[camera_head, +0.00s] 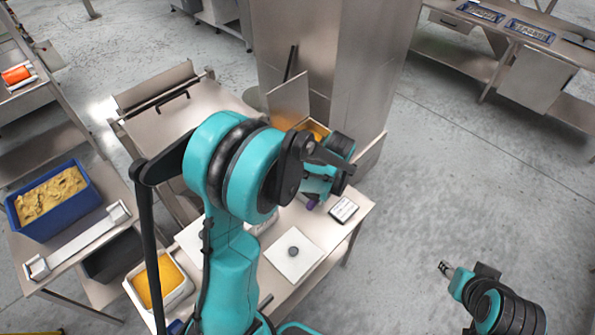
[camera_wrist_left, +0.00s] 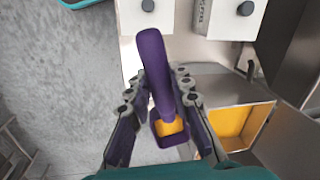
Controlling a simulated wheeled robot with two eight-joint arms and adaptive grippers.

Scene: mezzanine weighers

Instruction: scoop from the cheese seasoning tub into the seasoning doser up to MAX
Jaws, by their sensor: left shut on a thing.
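My left gripper (camera_wrist_left: 157,88) is shut on the handle of a purple scoop (camera_wrist_left: 152,58). Orange-yellow powder shows in the scoop's bowl (camera_wrist_left: 160,141). In the head view my arm hides most of this gripper; a bit of purple (camera_head: 311,204) shows below the wrist. The seasoning doser, a metal hopper with orange powder inside (camera_wrist_left: 238,122), lies right of the scoop in the wrist view. In the head view its opening (camera_head: 315,130) is partly behind my wrist. An open white tub of orange seasoning (camera_head: 158,281) stands at lower left. My right gripper (camera_head: 445,268) is over the floor; its jaws are too small to judge.
White lidded tubs (camera_head: 293,257) with dark knobs stand on the steel bench. A blue bin (camera_head: 88,213) of tan-yellow stuff is at left. A steel column (camera_head: 345,60) rises behind the doser. Floor at right is clear.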

